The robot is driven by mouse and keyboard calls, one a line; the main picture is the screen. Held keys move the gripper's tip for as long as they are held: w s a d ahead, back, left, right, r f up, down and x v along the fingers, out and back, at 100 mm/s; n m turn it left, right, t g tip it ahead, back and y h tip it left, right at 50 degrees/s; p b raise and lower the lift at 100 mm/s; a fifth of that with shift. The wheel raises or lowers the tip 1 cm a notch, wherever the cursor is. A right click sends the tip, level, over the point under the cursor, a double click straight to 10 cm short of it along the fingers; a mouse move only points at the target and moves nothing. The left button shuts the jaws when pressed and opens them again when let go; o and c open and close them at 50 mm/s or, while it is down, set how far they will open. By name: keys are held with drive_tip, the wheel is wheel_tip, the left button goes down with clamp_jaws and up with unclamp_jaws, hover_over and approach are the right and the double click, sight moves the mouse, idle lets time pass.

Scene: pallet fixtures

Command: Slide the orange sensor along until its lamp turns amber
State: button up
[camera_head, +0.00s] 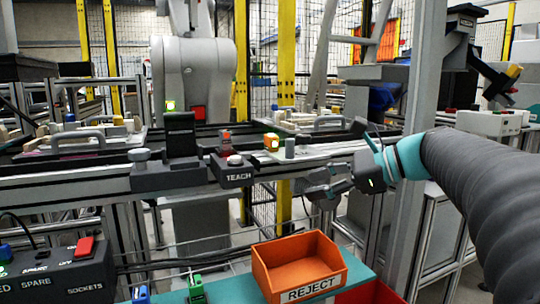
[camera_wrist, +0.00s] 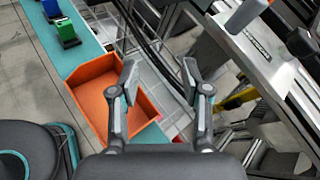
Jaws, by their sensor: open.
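The orange sensor (camera_head: 271,143) is a small block on the rail (camera_head: 340,150) in the head view, right of the TEACH box (camera_head: 235,172). A small glow on its top looks green. A grey upright cylinder (camera_head: 290,148) stands just right of it. My gripper (camera_head: 312,186) is in front of and below the rail, right of the sensor and apart from it. In the wrist view my gripper (camera_wrist: 158,78) has its two fingers spread with nothing between them. The sensor does not show in the wrist view.
An orange REJECT bin (camera_head: 300,265) stands below on a teal shelf (camera_head: 225,290); it also shows under my fingers in the wrist view (camera_wrist: 95,95). A grey post (camera_head: 420,90) rises beside my arm. A dark block (camera_head: 180,135) stands on the rail at left.

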sight(290, 140)
drive_tip(key=w+d+r+m+t+y+b, duration=0.2)
drive_tip(key=w+d+r+m+y, duration=0.3)
drive_tip(key=d, duration=0.3)
drive_tip(key=shift+n+h, duration=0.4)
drive_tip(key=shift+n, duration=0.1)
drive_tip(key=x, duration=0.4)
drive_tip(key=b+x, duration=0.1)
drive_tip(key=x, duration=0.4)
drive_tip(key=r+x, duration=0.1)
drive_tip(key=x, duration=0.3)
drive_tip(key=shift+a+b, duration=0.35)
drive_tip(key=shift+a, duration=0.1)
clamp_jaws()
drive_tip(key=shift+r, duration=0.1)
